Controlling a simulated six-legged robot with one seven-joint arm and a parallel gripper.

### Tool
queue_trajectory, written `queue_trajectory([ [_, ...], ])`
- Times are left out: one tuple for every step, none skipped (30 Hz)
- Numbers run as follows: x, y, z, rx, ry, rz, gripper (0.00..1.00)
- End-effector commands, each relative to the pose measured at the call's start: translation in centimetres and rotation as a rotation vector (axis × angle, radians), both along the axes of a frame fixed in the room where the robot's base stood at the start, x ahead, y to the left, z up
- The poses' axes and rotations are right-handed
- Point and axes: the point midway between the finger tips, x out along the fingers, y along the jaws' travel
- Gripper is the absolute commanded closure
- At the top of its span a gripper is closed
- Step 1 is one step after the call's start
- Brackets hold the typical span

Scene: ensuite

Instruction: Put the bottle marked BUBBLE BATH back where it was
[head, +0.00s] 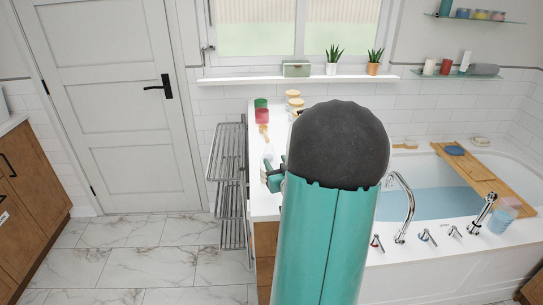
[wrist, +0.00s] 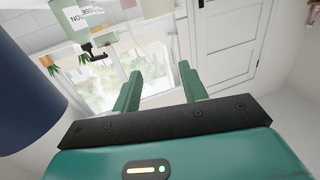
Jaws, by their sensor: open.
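I cannot make out a bottle marked BUBBLE BATH in either view. In the head view my arm hides part of the white counter (head: 262,205). A part of my gripper (head: 274,176) shows at the arm's left edge, beside a small pale bottle (head: 268,158) whose label is unreadable. In the wrist view my gripper (wrist: 158,76) is open, with nothing between its fingers. A large dark blue thing (wrist: 25,95) is close at the left edge.
Red (head: 262,116) and green (head: 261,103) containers stand at the counter's back. A wire rack (head: 230,165) stands at its left. The windowsill (head: 240,80) holds a box and two plants. A bathtub (head: 430,245) with a wooden tray (head: 470,170) is at right. The floor at left is clear.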

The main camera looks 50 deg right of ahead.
Motion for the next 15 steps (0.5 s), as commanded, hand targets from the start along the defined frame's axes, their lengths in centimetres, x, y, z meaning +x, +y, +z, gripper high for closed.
queue_trajectory([
  [-1.0, 0.7, 0.0, 0.000, 0.001, 0.000, 0.57],
  [-1.5, 1.0, 0.1, -0.002, 0.001, -0.001, 0.57],
  [-2.2, 1.4, 0.1, -0.002, 0.001, -0.001, 0.57],
  [-2.6, 1.7, 0.1, 0.000, 0.001, -0.001, 0.57],
  [-3.0, 2.0, 0.1, 0.000, 0.001, 0.000, 0.57],
  [-3.4, 2.3, 0.1, -0.001, 0.001, -0.001, 0.57],
  [-3.7, 2.5, 0.1, -0.001, 0.001, -0.001, 0.57],
  [-4.0, 2.6, 0.1, 0.000, 0.000, 0.000, 0.57],
  [-4.2, 2.8, 0.0, 0.001, 0.001, 0.000, 0.57],
  [-4.3, 2.9, 0.0, 0.001, 0.001, 0.000, 0.57],
  [-4.5, 3.0, 0.1, 0.000, 0.000, 0.001, 0.57],
  [-4.5, 3.1, 0.1, -0.001, 0.001, 0.001, 0.57],
  [-4.6, 3.1, 0.1, -0.001, 0.001, 0.001, 0.57],
  [-4.6, 3.1, 0.1, 0.000, 0.000, 0.001, 0.57],
  [-4.6, 3.1, 0.1, 0.000, 0.000, 0.001, 0.57],
])
